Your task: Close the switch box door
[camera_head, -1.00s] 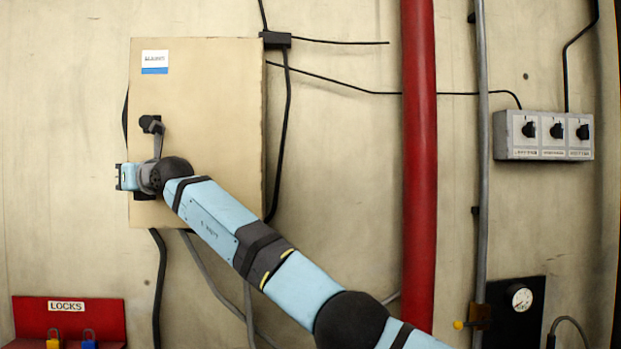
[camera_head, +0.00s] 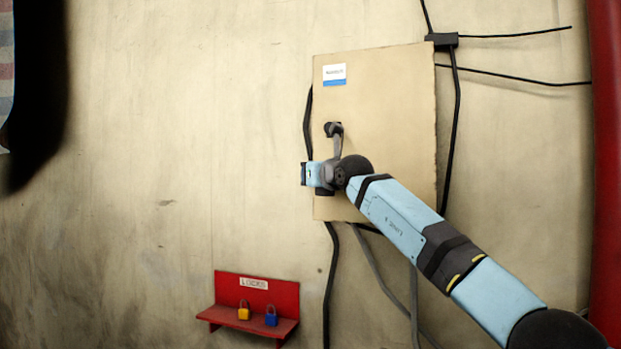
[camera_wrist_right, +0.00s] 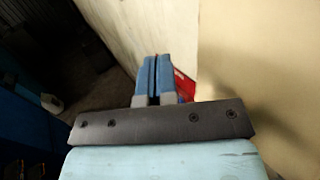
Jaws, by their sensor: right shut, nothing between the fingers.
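The beige switch box door (camera_head: 393,110) faces me on the wall, with a small white and blue label near its upper left corner. It looks flat or nearly flat against the box; a small gap cannot be ruled out. My right arm reaches across its lower part. My right gripper (camera_head: 309,174) is at the door's lower left edge; contact is unclear. In the right wrist view, its blue fingers (camera_wrist_right: 153,76) are together and empty, with a beige panel close on the right. A dark knob on a grey stem shows above the wrist. My left gripper is out of view.
A red shelf (camera_head: 262,292) with a yellow padlock (camera_head: 244,310) and a blue padlock (camera_head: 271,316) is below left of the box. Black cables (camera_head: 452,130) run along the wall. A red pipe (camera_head: 606,170) stands at right. The wall left of the box is bare.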

